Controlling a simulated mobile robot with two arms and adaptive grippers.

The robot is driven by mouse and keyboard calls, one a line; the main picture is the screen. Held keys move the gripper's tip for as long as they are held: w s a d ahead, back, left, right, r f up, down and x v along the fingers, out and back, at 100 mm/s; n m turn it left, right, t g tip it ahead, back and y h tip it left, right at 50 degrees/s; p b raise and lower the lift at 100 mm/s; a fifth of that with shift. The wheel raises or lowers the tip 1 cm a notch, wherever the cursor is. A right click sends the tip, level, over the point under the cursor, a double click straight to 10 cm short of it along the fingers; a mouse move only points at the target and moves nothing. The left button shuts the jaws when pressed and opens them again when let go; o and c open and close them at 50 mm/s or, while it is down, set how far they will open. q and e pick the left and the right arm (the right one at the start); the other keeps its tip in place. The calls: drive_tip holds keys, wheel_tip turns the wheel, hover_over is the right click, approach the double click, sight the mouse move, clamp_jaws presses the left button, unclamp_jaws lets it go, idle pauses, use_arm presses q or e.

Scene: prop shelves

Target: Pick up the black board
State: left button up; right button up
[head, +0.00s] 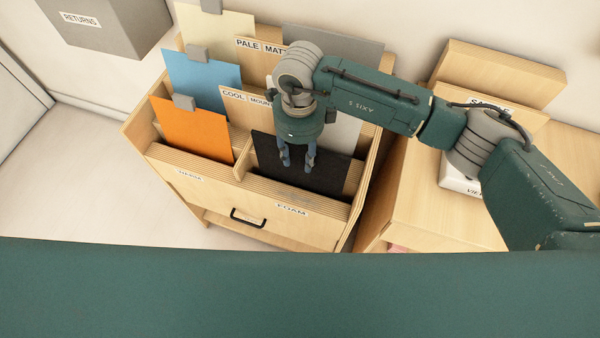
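The black board (325,179) leans in the front right compartment of a wooden rack (200,187), above the label "FOAM". My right gripper (297,168) reaches in from the right and points down in front of the black board's upper left part. Its two fingers are spread a little apart. I cannot tell whether they touch the board or straddle its edge. The gripper and wrist hide part of the board. My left gripper is not in view.
An orange board (194,128) and a blue board (203,78), each with a grey clip, stand in the left compartments. Grey boards stand behind the black one. A drawer handle (248,218) sticks out in front. A wooden cabinet (430,205) stands at right, a grey "RETURNS" box (115,30) at upper left.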

sight(299, 162)
drive_tip(key=shift+f, duration=1.65)
drive_tip(key=shift+c, duration=0.2)
clamp_jaws()
drive_tip(key=shift+r, duration=0.1)
